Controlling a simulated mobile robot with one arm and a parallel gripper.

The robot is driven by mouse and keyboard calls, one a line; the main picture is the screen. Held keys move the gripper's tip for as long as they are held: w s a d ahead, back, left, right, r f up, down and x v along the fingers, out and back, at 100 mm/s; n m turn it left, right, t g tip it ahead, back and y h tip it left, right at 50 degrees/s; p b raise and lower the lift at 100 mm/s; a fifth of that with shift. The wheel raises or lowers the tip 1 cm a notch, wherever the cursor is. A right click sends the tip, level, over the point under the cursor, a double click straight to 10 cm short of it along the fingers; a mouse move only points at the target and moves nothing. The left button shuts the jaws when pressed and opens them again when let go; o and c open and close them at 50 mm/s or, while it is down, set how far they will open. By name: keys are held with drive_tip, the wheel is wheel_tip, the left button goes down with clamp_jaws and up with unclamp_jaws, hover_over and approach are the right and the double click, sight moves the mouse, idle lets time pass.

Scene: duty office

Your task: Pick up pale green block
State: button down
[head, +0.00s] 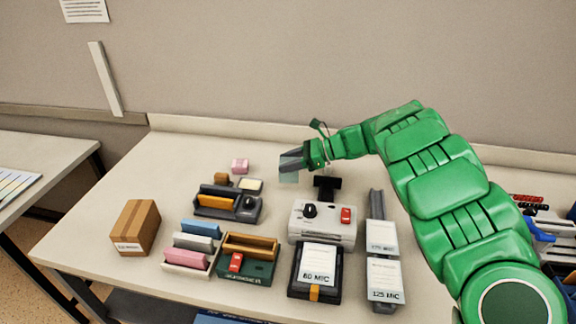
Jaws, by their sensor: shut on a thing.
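The pale green block (288,176) is at the tip of my gripper (292,163), above the back middle of the table. My gripper reaches in from the right and is shut on the block. The fingers cover part of the block. It looks raised off the tabletop, but I cannot tell the exact gap from this one view.
A pink block (240,166) and a small brown block (221,179) lie to the left. A dark organiser (228,212), a cardboard box (135,228) and a laminator-like machine (322,222) stand in front. The table's back left is clear.

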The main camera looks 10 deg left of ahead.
drive_tip(key=s+d+r, duration=0.4)
drive_tip(key=s+r, duration=0.4)
drive_tip(key=s, duration=0.3)
drive_tip(key=shift+s+d+r, duration=0.3)
drive_tip(key=shift+s+d, duration=0.1)
